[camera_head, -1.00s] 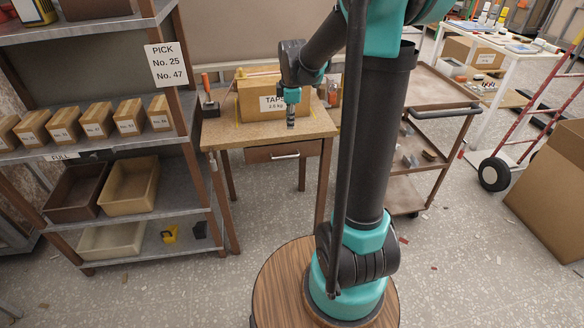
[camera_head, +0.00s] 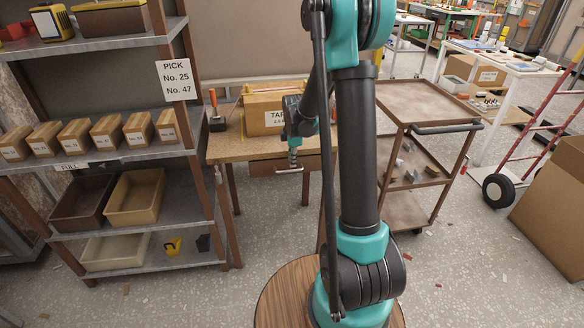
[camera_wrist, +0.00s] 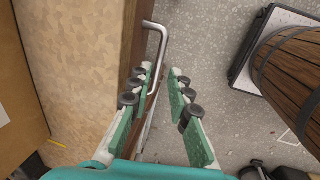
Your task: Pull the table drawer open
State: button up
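The wooden table (camera_head: 228,150) stands at the middle back, with its brown drawer (camera_head: 262,168) under the top; the drawer looks shut. The metal bar handle (camera_head: 285,172) is on the drawer front, partly hidden by my gripper (camera_head: 293,160). In the wrist view, my gripper (camera_wrist: 160,88) is open with its fingers on either side of the handle (camera_wrist: 160,50). The handle runs between the fingers, with a gap to the right finger. I cannot tell whether the left finger touches it. The brown drawer front (camera_wrist: 134,40) lies just left of the fingers.
A box labelled TAPE (camera_head: 262,105) and an orange-handled tool (camera_head: 215,112) sit on the tabletop. A shelf rack (camera_head: 130,155) stands left, a brown cart (camera_head: 430,105) right. Floor in front of the drawer is partly free, up to my base.

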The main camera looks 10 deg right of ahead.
aim_at(292, 171)
jog(key=shift+w+f, duration=0.25)
jog(key=shift+f, duration=0.95)
jog(key=shift+w+f, duration=0.25)
jog(key=shift+f, duration=0.95)
grip_shut()
